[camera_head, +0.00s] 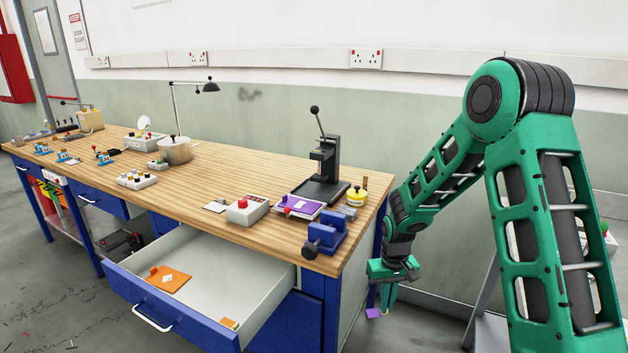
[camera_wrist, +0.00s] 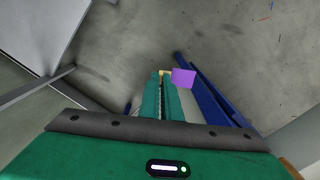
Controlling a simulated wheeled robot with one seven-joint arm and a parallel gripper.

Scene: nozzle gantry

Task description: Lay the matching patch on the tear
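My gripper (camera_head: 384,302) hangs pointing down beyond the bench's right end, above the floor. A small flat purple patch (camera_head: 373,313) is at its fingertips. In the wrist view the two green fingers (camera_wrist: 162,78) are close together, with the purple patch (camera_wrist: 183,77) sticking out to the right at their tips and a small tan bit between them. The fingers look shut on the patch.
An open drawer (camera_head: 205,262) juts from the bench front, with an orange sheet (camera_head: 170,279) and a small orange piece (camera_head: 229,323) inside. A blue vice (camera_head: 328,232), black press (camera_head: 323,170), yellow tin (camera_head: 356,196) and grey red-button box (camera_head: 247,209) surround the purple sheet.

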